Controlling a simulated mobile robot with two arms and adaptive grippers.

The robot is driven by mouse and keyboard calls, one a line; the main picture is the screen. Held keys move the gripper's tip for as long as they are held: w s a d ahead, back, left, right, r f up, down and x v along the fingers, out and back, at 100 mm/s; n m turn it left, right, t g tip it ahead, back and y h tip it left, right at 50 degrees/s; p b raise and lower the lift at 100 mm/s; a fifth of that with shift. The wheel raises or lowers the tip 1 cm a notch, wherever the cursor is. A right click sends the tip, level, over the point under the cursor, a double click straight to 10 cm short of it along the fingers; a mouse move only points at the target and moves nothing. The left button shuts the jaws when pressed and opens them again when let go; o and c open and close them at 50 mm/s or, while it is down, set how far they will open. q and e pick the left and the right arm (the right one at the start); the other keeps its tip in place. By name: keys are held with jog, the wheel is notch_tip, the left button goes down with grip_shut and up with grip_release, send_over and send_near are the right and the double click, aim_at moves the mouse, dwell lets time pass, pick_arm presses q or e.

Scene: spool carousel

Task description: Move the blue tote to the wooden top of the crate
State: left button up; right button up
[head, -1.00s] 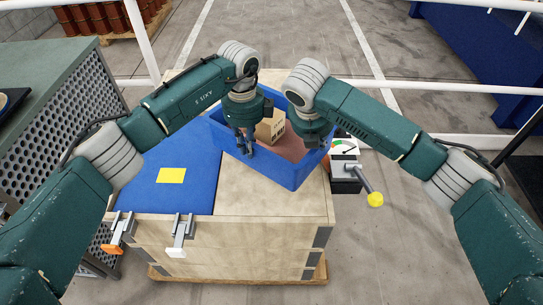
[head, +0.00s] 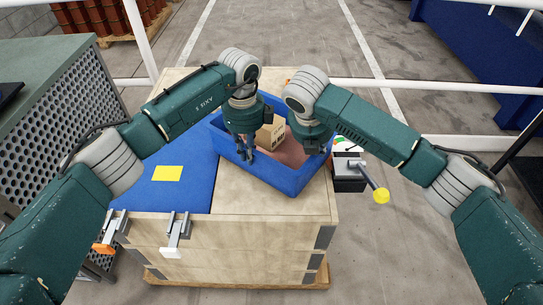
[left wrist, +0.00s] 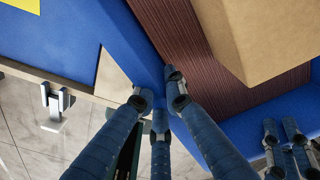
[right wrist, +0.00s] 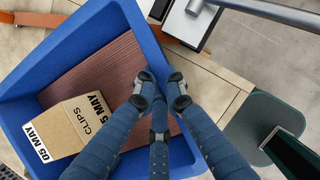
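The blue tote (head: 262,179) stands slantwise on the crate (head: 262,252), over the wooden top (head: 270,203), its left part at the edge of the blue mat (head: 184,190). It also shows in the right wrist view (right wrist: 60,52). A cardboard box (head: 269,134) sits inside on a ribbed brown floor. My left gripper (head: 246,155) is at the near-left wall, its fingers on both sides of the rim and closed on it (left wrist: 157,95). My right gripper (head: 313,148) grips the right wall the same way (right wrist: 161,88). The tote's underside is hidden.
A yellow square (head: 167,173) lies on the mat. Clamps (head: 176,232) hang on the crate's front edge. A dark device with a yellow-knobbed lever (head: 350,172) stands right of the crate. A grey perforated cabinet (head: 75,115) is at left; white rails run behind.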

pick_arm(q)
jog(key=o, duration=0.4)
jog(key=shift+w+a+r, duration=0.1)
jog(key=shift+a+r, duration=0.05)
jog(key=shift+r, duration=0.1)
pick_arm(e)
jog(key=o, duration=0.4)
jog(key=shift+d, duration=0.2)
jog(key=shift+s+a+r, duration=0.1)
jog(key=shift+s+r, duration=0.15)
jog(key=shift+w+f, duration=0.1)
jog(key=shift+w, duration=0.05)
jog(key=shift+a, duration=0.1)
jog(key=shift+r, duration=0.3)
pick_arm(q)
jog(key=r, duration=1.2)
jog(key=shift+s+r, duration=0.1)
jog(key=shift+s, duration=0.2)
pick_arm(e)
jog(key=v, duration=1.1)
jog(key=shift+s+a+r, duration=0.1)
jog(key=shift+s+r, duration=0.1)
